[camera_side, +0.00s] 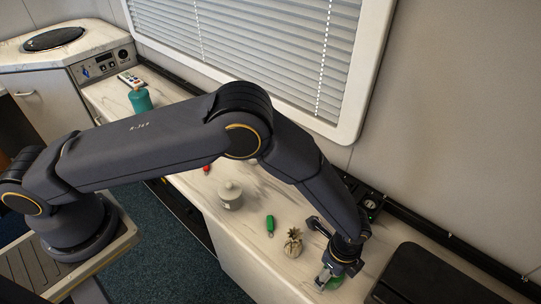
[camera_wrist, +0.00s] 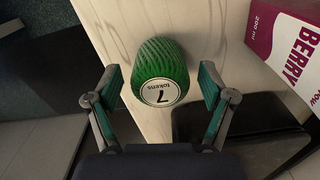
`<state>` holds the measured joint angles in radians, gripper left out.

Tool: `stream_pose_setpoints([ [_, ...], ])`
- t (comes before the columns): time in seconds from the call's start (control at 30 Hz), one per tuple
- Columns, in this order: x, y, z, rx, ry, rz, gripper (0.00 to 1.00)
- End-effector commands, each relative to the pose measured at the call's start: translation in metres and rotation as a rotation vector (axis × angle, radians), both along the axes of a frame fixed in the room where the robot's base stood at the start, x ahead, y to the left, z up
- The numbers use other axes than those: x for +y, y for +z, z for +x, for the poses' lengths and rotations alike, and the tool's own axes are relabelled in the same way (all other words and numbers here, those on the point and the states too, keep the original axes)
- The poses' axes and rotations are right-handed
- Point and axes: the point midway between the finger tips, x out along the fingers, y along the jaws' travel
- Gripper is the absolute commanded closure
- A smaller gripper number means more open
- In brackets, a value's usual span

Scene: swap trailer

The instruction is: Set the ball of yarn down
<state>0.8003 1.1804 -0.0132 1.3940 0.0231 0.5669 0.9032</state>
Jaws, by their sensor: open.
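The ball of yarn is green with a round white label reading "7 tokens". In the wrist view the ball of yarn (camera_wrist: 161,68) rests on the pale marbled counter, between and just beyond the fingers of my gripper (camera_wrist: 162,98). The fingers are spread wide, with a gap on each side of the ball. In the side view my gripper (camera_side: 331,280) is low over the counter's right part, and a green bit of the ball (camera_side: 333,283) shows at its fingers. Most of the ball is hidden there.
A berry carton (camera_wrist: 292,45) stands right of the ball in the wrist view. In the side view a pineapple-shaped object (camera_side: 293,243), a green-handled item (camera_side: 270,225) and a lidded pot (camera_side: 230,196) stand to the left. A dark flat slab (camera_side: 430,275) lies to the right.

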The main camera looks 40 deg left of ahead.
Motion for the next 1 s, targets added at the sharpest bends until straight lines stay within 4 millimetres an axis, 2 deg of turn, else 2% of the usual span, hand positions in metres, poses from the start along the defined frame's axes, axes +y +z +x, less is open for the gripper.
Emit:
stream_pose_setpoints([
  [0.17, 0.0, 0.008, 0.0, -0.001, 0.0, 0.0, 0.18],
  [0.27, -0.001, 0.025, 0.001, -0.002, 0.0, -0.003, 0.18],
  [0.6, 0.0, 0.099, 0.0, -0.002, 0.001, -0.002, 0.18],
  [0.8, 0.001, 0.123, 0.001, -0.003, 0.005, -0.001, 0.18],
  [0.87, 0.006, 0.133, 0.005, -0.009, 0.026, -0.007, 0.18],
  [0.97, 0.028, 0.169, 0.018, -0.034, 0.125, -0.026, 0.18],
  [1.0, 0.042, 0.19, 0.024, -0.05, 0.187, -0.038, 0.18],
])
